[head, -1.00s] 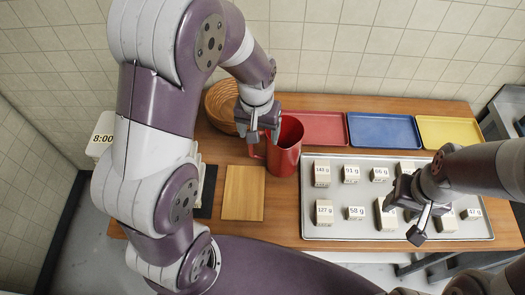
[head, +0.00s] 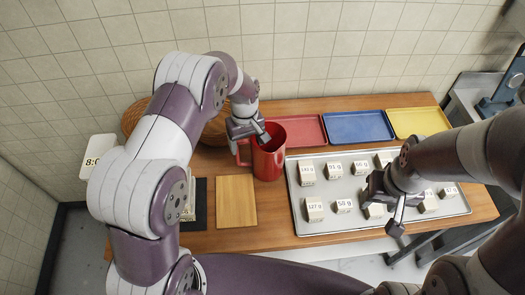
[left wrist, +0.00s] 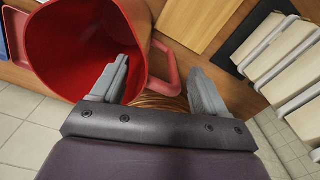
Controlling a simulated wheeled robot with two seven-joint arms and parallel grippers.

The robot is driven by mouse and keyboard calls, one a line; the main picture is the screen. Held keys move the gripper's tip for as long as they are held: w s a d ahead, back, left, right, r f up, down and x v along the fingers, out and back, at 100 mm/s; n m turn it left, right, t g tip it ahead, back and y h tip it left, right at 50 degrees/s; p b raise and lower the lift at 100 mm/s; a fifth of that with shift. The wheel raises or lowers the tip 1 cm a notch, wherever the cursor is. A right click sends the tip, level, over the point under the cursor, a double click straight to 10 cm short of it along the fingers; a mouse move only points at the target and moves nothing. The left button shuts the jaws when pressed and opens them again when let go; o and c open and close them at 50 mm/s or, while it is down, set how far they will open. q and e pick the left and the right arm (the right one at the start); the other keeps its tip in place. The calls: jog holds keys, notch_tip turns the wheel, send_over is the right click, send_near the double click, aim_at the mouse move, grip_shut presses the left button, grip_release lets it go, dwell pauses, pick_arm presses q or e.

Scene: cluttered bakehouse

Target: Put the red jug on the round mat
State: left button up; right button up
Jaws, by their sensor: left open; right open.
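The red jug (head: 269,158) stands upright on the wooden table, left of the large tray of blocks. Its handle is on its left side. My left gripper (head: 250,134) is open at the jug's handle side. In the left wrist view the open fingers (left wrist: 158,70) straddle the red handle (left wrist: 172,70), with one finger overlapping the jug's body (left wrist: 85,45); contact cannot be told. My right gripper (head: 390,208) is open and empty over the front of the block tray. I cannot see a round mat in these views; my left arm hides part of the table.
A wooden board (head: 236,200) and a dark slab (head: 199,216) lie left of the jug. A wicker basket (head: 134,113) sits behind my left arm. Red (head: 297,131), blue (head: 358,127) and yellow (head: 419,122) trays line the back. The metal tray (head: 297,205) holds several labelled blocks.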

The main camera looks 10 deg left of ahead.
pick_arm(q)
jog(key=shift+w+d+f, duration=0.1)
jog(key=shift+w+f, duration=0.2)
jog(key=shift+f, duration=0.5)
jog(key=shift+s+r, duration=0.15)
jog(key=shift+s, duration=0.05)
jog(key=c, duration=1.2)
grip_shut()
